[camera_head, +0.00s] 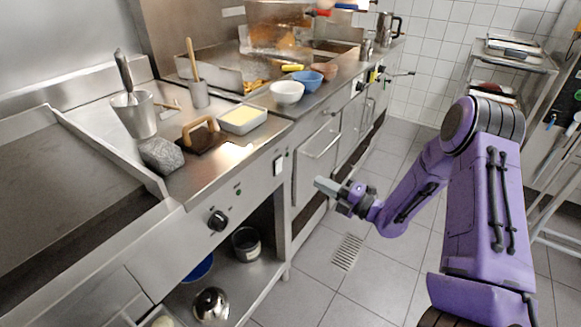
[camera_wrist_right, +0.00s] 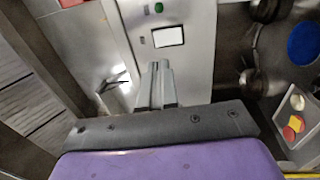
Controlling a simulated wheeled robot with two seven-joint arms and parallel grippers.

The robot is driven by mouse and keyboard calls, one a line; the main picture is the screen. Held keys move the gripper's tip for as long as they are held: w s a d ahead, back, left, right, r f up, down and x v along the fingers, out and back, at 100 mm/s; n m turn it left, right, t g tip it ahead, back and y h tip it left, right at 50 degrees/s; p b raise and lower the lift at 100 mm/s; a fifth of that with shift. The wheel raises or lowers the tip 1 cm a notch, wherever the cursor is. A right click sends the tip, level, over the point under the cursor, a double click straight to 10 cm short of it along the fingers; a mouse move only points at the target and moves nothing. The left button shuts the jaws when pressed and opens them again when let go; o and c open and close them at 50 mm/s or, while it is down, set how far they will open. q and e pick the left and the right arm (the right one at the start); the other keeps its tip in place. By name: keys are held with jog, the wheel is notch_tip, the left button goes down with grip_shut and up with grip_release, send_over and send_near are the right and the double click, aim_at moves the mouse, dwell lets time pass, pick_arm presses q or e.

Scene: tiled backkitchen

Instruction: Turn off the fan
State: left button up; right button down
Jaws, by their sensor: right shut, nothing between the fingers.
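No fan is clearly visible in either view. A white rocker switch (camera_head: 278,165) is on the right end of the steel counter's front panel. A white switch also shows in the right wrist view (camera_wrist_right: 168,36), in a dark frame below a green light (camera_wrist_right: 159,8). My right gripper (camera_head: 320,185) is shut and empty, in the air to the right of the panel and apart from it in the head view. In the right wrist view its closed fingers (camera_wrist_right: 160,66) point at the panel, just below the switch. My left gripper is not in view.
A black knob (camera_head: 218,221) is on the same panel. A grey stone (camera_head: 161,155), a butter tray (camera_head: 242,119) and bowls (camera_head: 286,92) stand on the counters. A lower shelf holds pots (camera_head: 211,304). The tiled floor around my right gripper is clear.

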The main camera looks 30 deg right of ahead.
aim_at(281, 162)
jog(key=p+x, duration=0.1)
jog(key=x, duration=1)
jog(key=shift+w+a, duration=0.1)
jog(key=shift+w, duration=0.05)
jog(key=shift+w+a+r+g+p, duration=0.25)
jog(key=shift+r+p, duration=0.2)
jog(key=shift+p, duration=0.25)
jog(key=shift+s+d+f, duration=0.1)
jog(key=shift+f, duration=0.05)
jog(key=shift+s, duration=0.1)
